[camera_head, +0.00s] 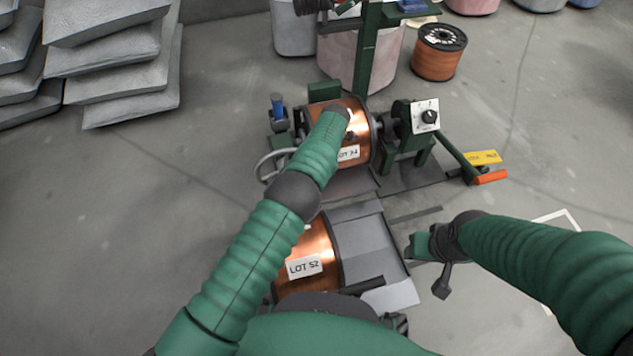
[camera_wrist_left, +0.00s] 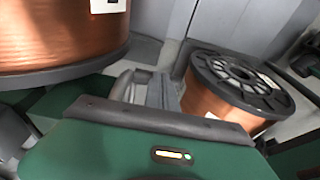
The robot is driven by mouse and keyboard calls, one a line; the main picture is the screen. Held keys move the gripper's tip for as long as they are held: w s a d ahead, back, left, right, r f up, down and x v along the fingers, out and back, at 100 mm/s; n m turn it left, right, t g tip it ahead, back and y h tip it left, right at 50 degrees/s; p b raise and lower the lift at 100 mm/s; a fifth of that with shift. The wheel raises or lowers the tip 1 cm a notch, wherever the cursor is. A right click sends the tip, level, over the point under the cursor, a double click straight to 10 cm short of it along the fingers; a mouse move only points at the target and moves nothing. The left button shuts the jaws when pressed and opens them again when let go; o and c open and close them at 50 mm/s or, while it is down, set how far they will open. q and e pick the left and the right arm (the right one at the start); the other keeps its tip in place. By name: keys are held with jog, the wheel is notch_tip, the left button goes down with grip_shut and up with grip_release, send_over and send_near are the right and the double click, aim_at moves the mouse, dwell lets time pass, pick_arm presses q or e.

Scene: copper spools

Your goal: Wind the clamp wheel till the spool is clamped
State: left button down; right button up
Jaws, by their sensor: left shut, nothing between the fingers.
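A copper spool labelled LOT 34 (camera_head: 362,133) sits in the green winding stand, partly covered by my left arm. A grey curved rim (camera_head: 268,163) shows at the stand's left side; it may be the clamp wheel, mostly hidden. My left gripper is hidden behind its own arm in the head view. In the left wrist view my left gripper (camera_wrist_left: 147,90) is shut and empty, with a large copper spool (camera_wrist_left: 60,35) at upper left and another spool (camera_wrist_left: 215,100) at right. My right gripper (camera_head: 432,257) hangs at right, apart from the stand; its finger opening is unclear.
A second spool labelled LOT 52 (camera_head: 318,250) lies in front on a grey cradle (camera_head: 372,242). A control box with a black dial (camera_head: 426,116) and an orange-handled crank (camera_head: 490,177) are at right. Grey sacks (camera_head: 120,75) are stacked at left. Floor at lower left is clear.

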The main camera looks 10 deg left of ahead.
jog(key=shift+s+b+x, duration=0.15)
jog(key=shift+b+x, duration=0.3)
jog(key=shift+x, duration=0.2)
jog(key=shift+s+b+x, duration=0.15)
jog(key=shift+b+x, duration=0.25)
jog(key=shift+x, duration=0.25)
